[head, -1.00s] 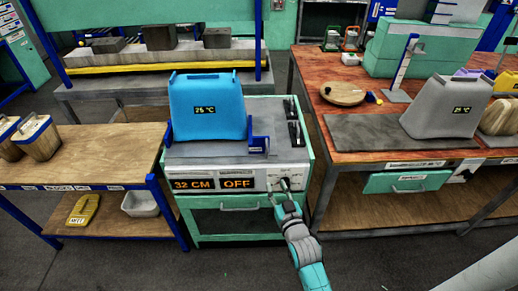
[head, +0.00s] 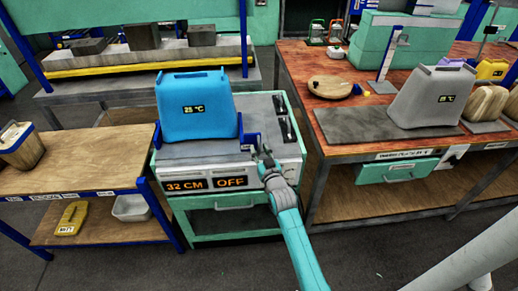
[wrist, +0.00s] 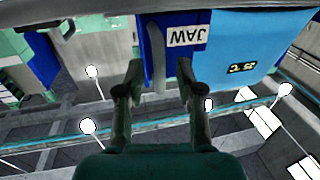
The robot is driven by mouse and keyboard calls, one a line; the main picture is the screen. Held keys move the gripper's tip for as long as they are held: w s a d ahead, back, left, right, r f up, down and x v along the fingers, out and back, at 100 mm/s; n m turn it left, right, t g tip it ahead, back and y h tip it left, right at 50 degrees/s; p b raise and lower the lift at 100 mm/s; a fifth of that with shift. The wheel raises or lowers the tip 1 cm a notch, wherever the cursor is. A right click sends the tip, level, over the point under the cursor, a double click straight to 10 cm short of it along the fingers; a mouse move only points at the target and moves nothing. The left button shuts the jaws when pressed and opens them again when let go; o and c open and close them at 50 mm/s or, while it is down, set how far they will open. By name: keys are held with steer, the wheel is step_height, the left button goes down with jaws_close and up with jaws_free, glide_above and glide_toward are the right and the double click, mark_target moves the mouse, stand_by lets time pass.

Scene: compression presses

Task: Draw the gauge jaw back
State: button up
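The gauge jaw (head: 249,143) is a blue bracket at the right side of a blue container (head: 196,108) marked 25 °C, on the press top. In the wrist view the jaw (wrist: 183,34) carries a white JAW label, upside down, beside the container (wrist: 240,45). My gripper (head: 265,158) is just in front of the jaw, above the panel's right end. Contact cannot be told. The panel displays (head: 209,183) read 32 CM and OFF.
Black switches (head: 284,118) stand on the press top right of the jaw. A wooden table (head: 330,150) with a grey container (head: 434,99) is at the right. A wooden bench (head: 80,170) is at the left. A heavy press (head: 150,62) stands behind.

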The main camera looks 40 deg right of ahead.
steer(key=shift+w+d, duration=0.25)
steer(key=shift+w, duration=0.4)
steer(key=shift+c, duration=0.3)
jaws_close()
steer(key=shift+d, duration=0.1)
